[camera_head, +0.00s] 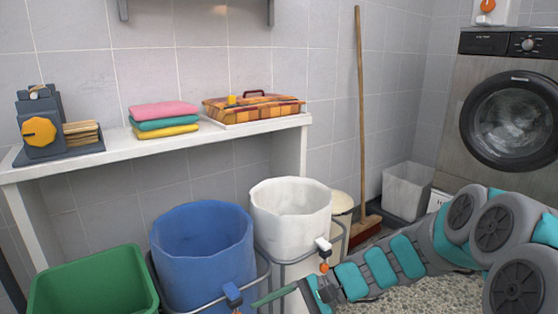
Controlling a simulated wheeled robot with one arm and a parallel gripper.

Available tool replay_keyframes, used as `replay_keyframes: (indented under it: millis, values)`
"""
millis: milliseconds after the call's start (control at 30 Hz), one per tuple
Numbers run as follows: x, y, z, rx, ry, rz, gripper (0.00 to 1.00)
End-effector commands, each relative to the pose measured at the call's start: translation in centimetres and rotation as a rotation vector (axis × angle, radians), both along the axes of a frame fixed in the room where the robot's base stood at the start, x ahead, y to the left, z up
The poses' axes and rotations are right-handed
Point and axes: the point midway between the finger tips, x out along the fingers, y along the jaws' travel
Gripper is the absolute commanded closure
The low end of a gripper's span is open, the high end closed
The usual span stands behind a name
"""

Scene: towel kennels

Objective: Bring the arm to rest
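My arm (400,258), grey and teal, reaches in from the right and lies low across the front of the picture. My gripper (305,293) is at its left end, near the bottom edge, in front of the white bin (291,205) and to the right of the blue bin (203,262). A thin green piece (273,297) shows just left of the gripper; I cannot tell whether it is part of the gripper or something apart. The fingers are too small and partly cut off to show whether they are open or shut.
A green bin (95,282) stands at lower left. Folded towels (163,118), a patterned basket (253,107) and a dark device (42,128) sit on the white shelf (118,152). A broom (361,120), a grey bin (407,188) and a washing machine (508,110) stand at right.

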Motion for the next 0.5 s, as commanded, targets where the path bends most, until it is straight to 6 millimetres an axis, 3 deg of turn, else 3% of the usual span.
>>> replay_keyframes:
  millis: [100,267,500]
  values:
    - [-4.5,-0.2,0.6,-0.118,-0.082,0.132,0.31]
    - [-9.8,-1.8,0.5,-0.280,-0.178,0.296,0.31]
    - [-16.2,-6.6,0.3,-0.534,-0.306,0.511,0.31]
